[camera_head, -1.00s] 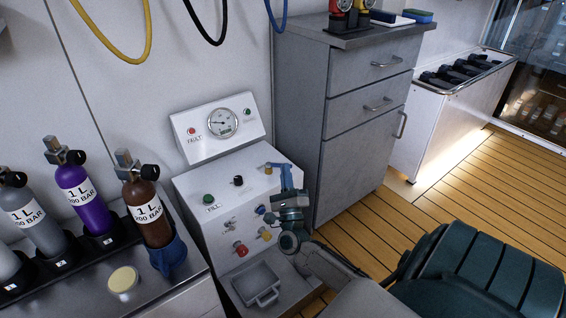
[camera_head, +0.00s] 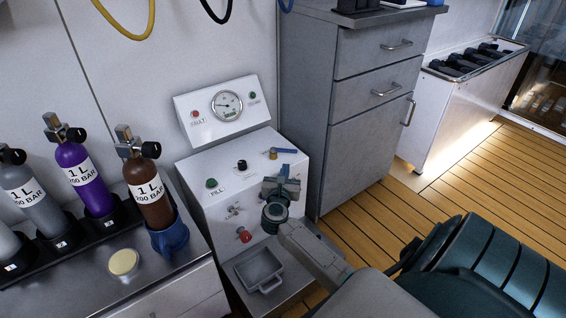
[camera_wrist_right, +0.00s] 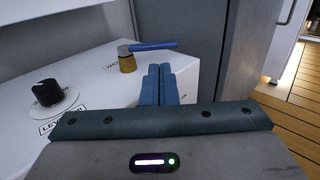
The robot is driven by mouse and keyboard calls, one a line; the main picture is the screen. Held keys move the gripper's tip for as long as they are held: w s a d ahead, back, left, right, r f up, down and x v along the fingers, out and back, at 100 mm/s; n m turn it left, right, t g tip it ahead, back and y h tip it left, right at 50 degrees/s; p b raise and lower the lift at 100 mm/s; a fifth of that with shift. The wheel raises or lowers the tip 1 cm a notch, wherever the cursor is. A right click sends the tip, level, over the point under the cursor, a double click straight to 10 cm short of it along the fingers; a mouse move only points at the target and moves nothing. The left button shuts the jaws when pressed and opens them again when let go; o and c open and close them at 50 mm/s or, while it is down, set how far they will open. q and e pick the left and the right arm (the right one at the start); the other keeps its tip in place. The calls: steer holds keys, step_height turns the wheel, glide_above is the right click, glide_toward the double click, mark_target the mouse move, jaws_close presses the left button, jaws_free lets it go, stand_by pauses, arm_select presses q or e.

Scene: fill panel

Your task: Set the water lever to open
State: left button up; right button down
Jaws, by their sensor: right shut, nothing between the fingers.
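The water lever (camera_head: 284,150) is a blue handle on a brass base at the right of the white panel's (camera_head: 205,165) sloped top. In the right wrist view the lever (camera_wrist_right: 154,46) points right from its brass base (camera_wrist_right: 127,62). My right gripper (camera_head: 284,172) is shut and empty, just in front of the lever in the head view. In the right wrist view the closed fingers of my right gripper (camera_wrist_right: 158,70) point up below the middle of the handle. A small gap seems to show between fingertips and handle. My left gripper is not in view.
A black knob (camera_head: 242,165) and a green FILL button (camera_head: 211,183) sit left of the lever. A gauge (camera_head: 227,105) is on the upright panel behind. A grey cabinet (camera_head: 375,150) stands close on the right. Bottles, including a brown one (camera_head: 149,190), stand at left.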

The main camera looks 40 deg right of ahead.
mark_target(294, 153)
steer(key=b+x, duration=0.1)
steer(key=x, duration=0.5)
steer(key=shift+w+d+b, duration=0.15)
steer(key=shift+d+b, duration=0.05)
steer(key=shift+b, duration=0.1)
steer(key=shift+d+r+n+t+y+p, duration=0.1)
steer(key=shift+d+n+t+y+p, duration=0.35)
steer(key=shift+n+t, duration=0.2)
steer(key=shift+d+n+t+y, duration=0.1)
steer(key=shift+n+t+y, duration=0.15)
steer(key=shift+y, duration=0.2)
steer(key=shift+w+d+n+t+y, duration=0.1)
steer(key=shift+d+n+t+y, duration=0.25)
steer(key=shift+n+t+y, duration=0.3)
steer(key=n+y, duration=0.1)
steer(key=d+n+t+y, duration=0.1)
steer(key=y, duration=0.1)
steer(key=w+d+n+t+y, duration=0.1)
steer(key=shift+y+b, duration=0.25)
steer(key=shift+b, duration=0.1)
steer(key=shift+w+d, duration=0.5)
steer(key=shift+w, duration=0.05)
